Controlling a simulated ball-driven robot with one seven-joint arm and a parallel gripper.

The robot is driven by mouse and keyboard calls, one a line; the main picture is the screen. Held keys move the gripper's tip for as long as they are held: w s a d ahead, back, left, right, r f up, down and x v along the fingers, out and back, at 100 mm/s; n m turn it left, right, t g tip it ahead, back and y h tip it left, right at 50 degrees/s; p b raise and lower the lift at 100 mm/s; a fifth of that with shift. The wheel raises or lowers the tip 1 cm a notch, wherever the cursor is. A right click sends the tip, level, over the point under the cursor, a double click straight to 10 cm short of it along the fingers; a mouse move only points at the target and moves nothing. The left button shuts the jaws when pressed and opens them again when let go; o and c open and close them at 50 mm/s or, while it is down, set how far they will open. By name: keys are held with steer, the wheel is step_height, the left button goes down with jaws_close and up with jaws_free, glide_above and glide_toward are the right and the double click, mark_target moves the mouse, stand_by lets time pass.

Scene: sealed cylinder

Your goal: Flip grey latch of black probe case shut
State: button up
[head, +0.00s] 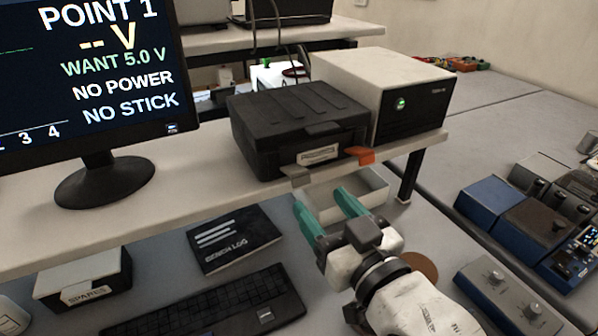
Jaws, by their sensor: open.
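The black probe case (300,115) sits on the raised shelf with its lid down. A grey latch (295,173) sticks out at the lower front, left of the pale label. An orange latch (360,156) sticks out at the front right. Whether either latch is fastened is hard to tell at this size. My gripper (321,198) has teal fingers, apart and with nothing seen between them. It is in front of the case, below and slightly right of the grey latch in the picture, with a visible gap to it.
A white-topped box (385,75) stands right of the case, and a monitor (85,75) stands left. The shelf edge (225,210) runs below the case. A pale open tray (345,192) lies behind my fingers. A bench log (233,238) and keyboard (215,308) lie on the lower bench.

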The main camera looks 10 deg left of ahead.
mark_target(301, 178)
steer(key=p+x, duration=0.1)
steer(key=x, duration=0.7)
steer(key=shift+a+p, duration=0.1)
steer(key=shift+p, duration=0.2)
steer(key=shift+c, duration=0.3)
steer(key=c, duration=0.9)
steer(key=shift+r, duration=0.1)
